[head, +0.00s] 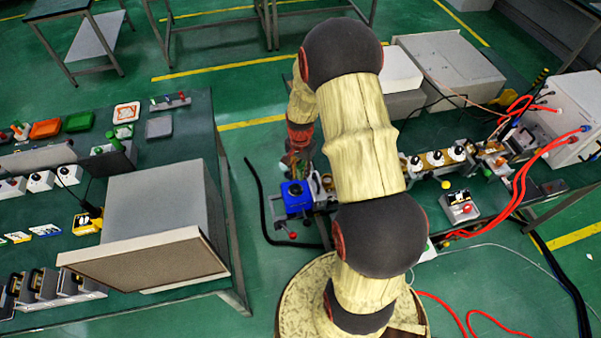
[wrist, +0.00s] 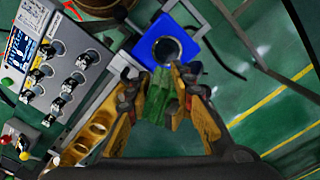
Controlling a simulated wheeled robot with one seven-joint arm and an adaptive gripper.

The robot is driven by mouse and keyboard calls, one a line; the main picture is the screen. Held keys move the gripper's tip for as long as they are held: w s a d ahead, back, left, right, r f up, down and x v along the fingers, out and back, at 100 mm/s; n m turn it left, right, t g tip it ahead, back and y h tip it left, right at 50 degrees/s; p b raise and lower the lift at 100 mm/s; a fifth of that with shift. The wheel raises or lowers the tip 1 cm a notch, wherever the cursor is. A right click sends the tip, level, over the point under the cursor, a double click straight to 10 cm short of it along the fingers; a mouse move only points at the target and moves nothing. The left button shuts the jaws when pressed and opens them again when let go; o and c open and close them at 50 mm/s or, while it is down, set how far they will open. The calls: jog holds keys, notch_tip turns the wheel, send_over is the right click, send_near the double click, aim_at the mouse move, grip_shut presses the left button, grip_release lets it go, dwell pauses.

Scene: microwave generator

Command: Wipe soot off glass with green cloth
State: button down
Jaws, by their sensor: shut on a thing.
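My gripper (wrist: 160,92) is shut on a green cloth (wrist: 161,82), which shows between the fingertips in the wrist view. Just beyond the cloth is a blue square block (wrist: 192,50) with a dark round face (wrist: 165,49) in a pale ring, which may be the glass. I cannot tell whether the cloth touches it or whether soot is on it. In the head view the blue block (head: 296,197) stands at the near left end of the right bench, and my gripper (head: 297,163) is small and partly hidden above it.
A panel with several knobs and a small screen (wrist: 22,45) lies left in the wrist view. The right bench holds a grey box (head: 565,115) with red cables (head: 518,190). A large grey box (head: 155,225) stands on the left bench. Green floor (head: 255,150) lies between the benches.

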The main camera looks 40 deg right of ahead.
aim_at(300, 168)
jog(key=shift+r+p, duration=0.8)
jog(key=shift+r, duration=0.75)
jog(key=shift+f, duration=0.1)
